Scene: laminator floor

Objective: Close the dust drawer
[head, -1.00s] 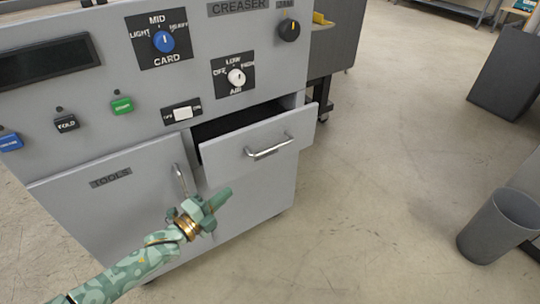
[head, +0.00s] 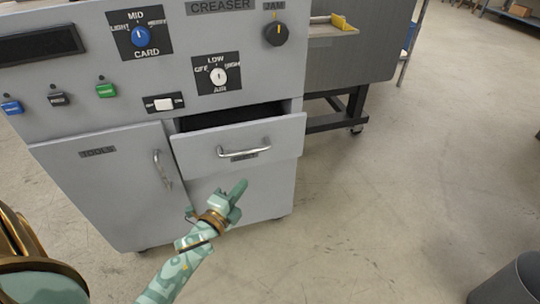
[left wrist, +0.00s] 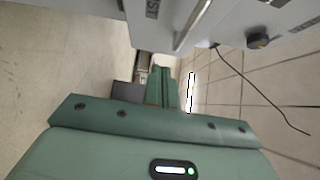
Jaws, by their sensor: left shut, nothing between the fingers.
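The dust drawer (head: 285,138) stands open below the air knob in the grey creaser cabinet, with its dark inside showing behind the front panel. Its bar handle (head: 244,152) partly covers the label under it. The handle also shows in the left wrist view (left wrist: 192,27) at the top. My left gripper (head: 240,188) is shut and empty, in front of the cabinet and just below the handle in the picture. Its shut fingers show in the left wrist view (left wrist: 162,88), apart from the handle. My right gripper is in neither view.
The tools door (head: 105,180) with its upright handle (head: 162,170) is left of the drawer and looks shut. Knobs and buttons sit above. A grey bin (head: 512,282) stands at lower right. The floor right of the cabinet is clear.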

